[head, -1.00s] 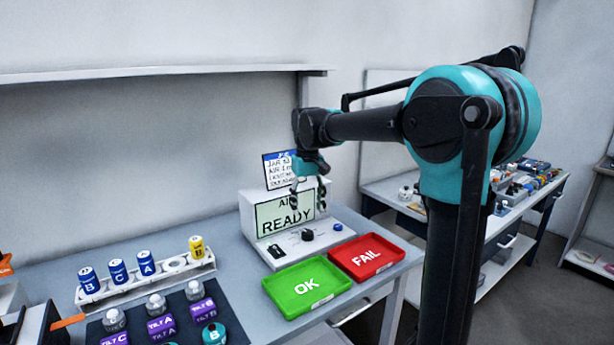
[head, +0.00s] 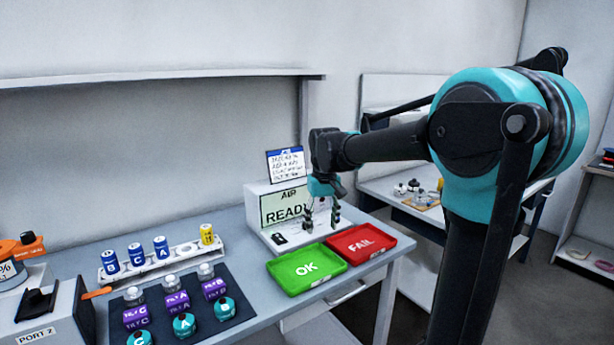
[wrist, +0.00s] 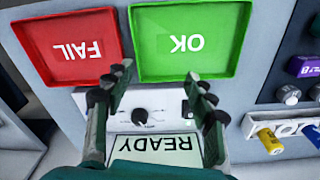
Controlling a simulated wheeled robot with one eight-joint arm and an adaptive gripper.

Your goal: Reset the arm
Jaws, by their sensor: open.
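My arm reaches from the right of the head view toward the bench. My gripper (head: 322,217) hangs down in front of the white test box (head: 254,203), whose screen (head: 287,207) reads "AIR" and "READY". In the wrist view my gripper (wrist: 152,88) is open, its two fingers apart with nothing between them. The box's black knob (wrist: 140,116) shows between the fingers, and the READY screen (wrist: 158,145) is below it. Whether the fingers touch the box cannot be told.
A green OK tray (head: 308,269) and a red FAIL tray (head: 357,243) lie in front of the box. A white rack (head: 185,258) holds blue and yellow cylinders. A dark mat (head: 240,312) carries several sensors. An orange-topped device (head: 22,246) stands at the left.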

